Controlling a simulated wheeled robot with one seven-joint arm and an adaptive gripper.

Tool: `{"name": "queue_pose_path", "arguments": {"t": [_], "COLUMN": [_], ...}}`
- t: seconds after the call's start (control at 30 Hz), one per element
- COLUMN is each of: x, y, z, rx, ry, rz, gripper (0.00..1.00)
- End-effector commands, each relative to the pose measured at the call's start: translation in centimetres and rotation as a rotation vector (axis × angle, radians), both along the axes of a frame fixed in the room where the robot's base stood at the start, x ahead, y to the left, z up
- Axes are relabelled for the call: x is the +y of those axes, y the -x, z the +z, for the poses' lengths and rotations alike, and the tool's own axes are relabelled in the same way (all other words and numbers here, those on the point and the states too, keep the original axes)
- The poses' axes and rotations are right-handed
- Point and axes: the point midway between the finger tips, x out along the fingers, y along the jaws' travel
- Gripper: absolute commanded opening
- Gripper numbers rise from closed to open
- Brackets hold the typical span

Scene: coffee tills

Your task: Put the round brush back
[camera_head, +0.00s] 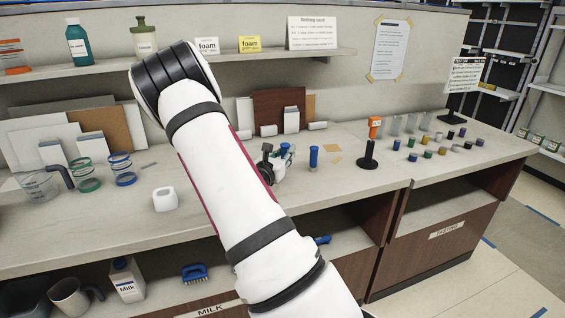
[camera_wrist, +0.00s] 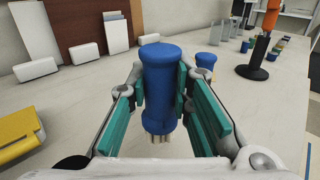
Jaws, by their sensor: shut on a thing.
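The round brush (camera_wrist: 160,85) has a blue handle with a domed top and pale bristles at its lower end. In the wrist view it stands upright between the teal-padded fingers of my gripper (camera_wrist: 158,100), which is shut on it. In the head view my gripper (camera_head: 277,162) is low over the counter, beyond my arm, and the brush shows only as a small blue patch (camera_head: 284,149). I cannot tell whether the bristles touch the counter. A second blue cylinder (camera_head: 313,157) stands to the right; it also shows in the wrist view (camera_wrist: 206,61).
An orange-topped stand on a black base (camera_head: 368,160) is farther right, before several small cups (camera_head: 440,150). Tan patches (camera_head: 332,152) lie on the counter (camera_head: 340,185). A yellow object (camera_wrist: 18,135) lies left in the wrist view. Boards (camera_wrist: 78,22) lean behind.

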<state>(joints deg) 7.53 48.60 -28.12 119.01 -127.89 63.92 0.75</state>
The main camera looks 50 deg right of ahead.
Motion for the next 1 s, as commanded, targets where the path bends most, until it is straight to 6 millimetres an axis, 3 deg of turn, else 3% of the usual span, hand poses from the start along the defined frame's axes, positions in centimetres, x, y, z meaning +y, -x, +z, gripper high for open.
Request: {"name": "queue_pose_path", "arguments": {"t": [0.2, 0.53, 0.9, 0.93, 1.0], "x": [-1.3, -1.3, -1.2, -1.2, -1.2], "y": [-1.7, -1.7, -1.7, -1.7, -1.7], "z": [-0.2, -3.7, -4.0, -4.0, -4.0], "rx": [-0.001, 0.001, -0.001, -0.001, -0.001], "ry": [0.001, -0.001, 0.0, 0.0, 0.0], "rz": [0.0, -0.001, 0.0, 0.0, 0.0], "gripper": [0.0, 0.0, 0.0, 0.24, 0.4]}}
